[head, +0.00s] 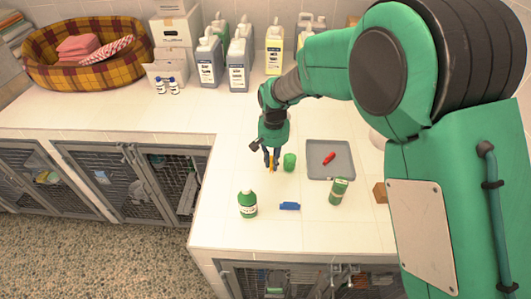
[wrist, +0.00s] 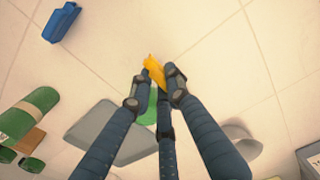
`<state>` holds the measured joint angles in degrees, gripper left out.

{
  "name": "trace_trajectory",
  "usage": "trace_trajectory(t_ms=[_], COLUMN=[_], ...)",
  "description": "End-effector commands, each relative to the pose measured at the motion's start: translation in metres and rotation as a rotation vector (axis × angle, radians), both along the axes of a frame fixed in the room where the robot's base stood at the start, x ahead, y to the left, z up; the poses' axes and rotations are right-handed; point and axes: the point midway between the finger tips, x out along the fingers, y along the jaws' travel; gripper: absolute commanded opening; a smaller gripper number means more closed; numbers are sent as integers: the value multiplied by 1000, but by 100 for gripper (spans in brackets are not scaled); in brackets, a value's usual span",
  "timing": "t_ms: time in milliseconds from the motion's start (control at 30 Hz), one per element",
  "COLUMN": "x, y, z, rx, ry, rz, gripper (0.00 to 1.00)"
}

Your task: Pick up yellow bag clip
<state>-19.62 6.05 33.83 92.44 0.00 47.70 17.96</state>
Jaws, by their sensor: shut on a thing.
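The yellow bag clip (wrist: 154,70) is pinched between the dark fingertips of my gripper (wrist: 157,78) in the wrist view, with its free end sticking out past the tips. In the head view the clip (head: 271,166) is a small upright yellow strip between the fingers of my gripper (head: 271,158). The gripper is shut on it, over the white tiled counter just left of a green cup-like object (head: 290,162). Whether the clip still touches the counter cannot be told. The fingers partly hide it.
A grey tray (head: 343,174) holding a red item (head: 329,158) lies to the right. A green bottle (head: 247,204), a blue clip-like piece (head: 290,206) and a green tube (head: 338,191) stand or lie nearer the front edge. Large bottles (head: 238,66) line the back.

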Motion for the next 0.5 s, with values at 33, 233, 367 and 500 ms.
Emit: trace_trajectory(t_ms=[33, 233, 367, 500], x=[-9, -37, -49, -58], y=[-3, -12, -17, -19], z=[5, 9, 11, 12], rx=[0, 0, 0, 0], ry=[0, -1, -1, 0], rz=[0, 0, 0, 0], gripper=[3, 3, 3, 3])
